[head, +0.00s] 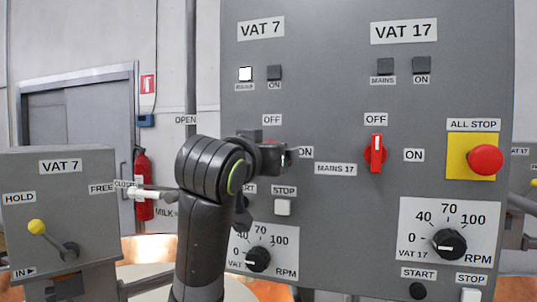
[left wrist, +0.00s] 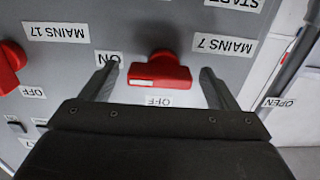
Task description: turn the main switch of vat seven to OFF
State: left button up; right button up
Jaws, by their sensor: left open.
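The main switch of vat seven (left wrist: 160,72) is a red knob beside the MAINS 7 label (left wrist: 224,44) in the left wrist view, which shows the panel upside down. Its bar lies level, with the white mark at the end toward the ON label (left wrist: 108,59). The OFF label (left wrist: 158,101) is on the side nearer my gripper. My left gripper (left wrist: 164,85) is open, with one finger on each side of the knob and visible gaps to both. In the head view my left gripper (head: 283,158) is in front of the panel and mostly hides this switch.
The red MAINS 17 switch (head: 376,154) stands upright to the right. The red ALL STOP button (head: 485,159) is farther right. A STOP button (head: 283,207) and speed dial (head: 257,259) are below my gripper. A lever box (head: 60,200) stands at left.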

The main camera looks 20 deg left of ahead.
pick_arm(q)
jog(key=shift+s, duration=0.2)
jog(key=shift+c, duration=0.3)
jog(key=c, duration=0.9)
pick_arm(e)
jog(key=shift+s, duration=0.35)
pick_arm(q)
jog(key=shift+n, duration=0.3)
pick_arm(e)
jog(key=shift+w, duration=0.1)
pick_arm(q)
jog(key=shift+a+r+n, duration=0.1)
jog(key=shift+r+n, duration=0.05)
jog(key=shift+n, duration=4.15)
jog(key=shift+a+r+n, duration=0.1)
jog(key=shift+r+n, duration=0.05)
jog(key=shift+n, duration=4.15)
pick_arm(e)
jog(key=shift+f, duration=0.15)
